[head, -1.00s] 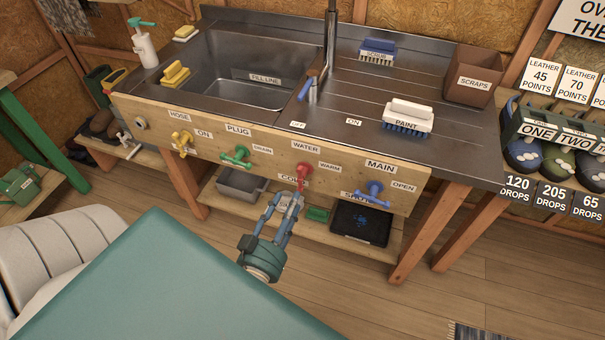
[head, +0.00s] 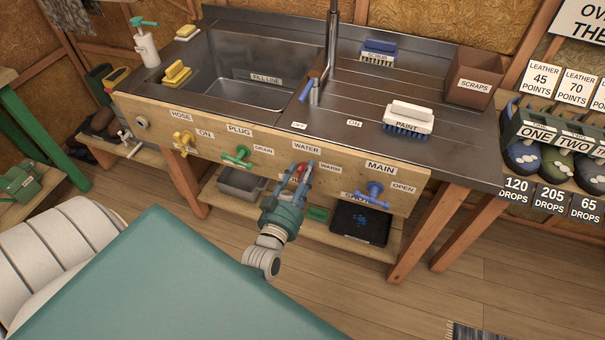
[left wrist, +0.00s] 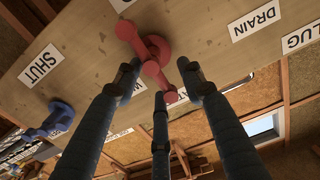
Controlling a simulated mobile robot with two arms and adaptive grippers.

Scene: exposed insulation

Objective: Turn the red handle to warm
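The red handle (head: 302,168) sits on the wooden front panel of the sink, below the WATER label and left of the WARM label (head: 329,168). My left gripper (head: 301,175) is at the handle, with its blue fingers on either side of it. In the left wrist view, the red handle (left wrist: 150,62) shows as a hub with a bar, its near end between the fingertips (left wrist: 157,84). The fingers are spread with gaps, and I cannot tell if any touches it. The label below the handle is hidden behind the gripper in the head view. My right gripper is not in view.
A blue MAIN handle (head: 374,193) is to the right, and a green PLUG handle (head: 237,156) to the left. A yellow HOSE handle (head: 183,141) is farther left. A low shelf (head: 392,245) holding a black tray lies beneath.

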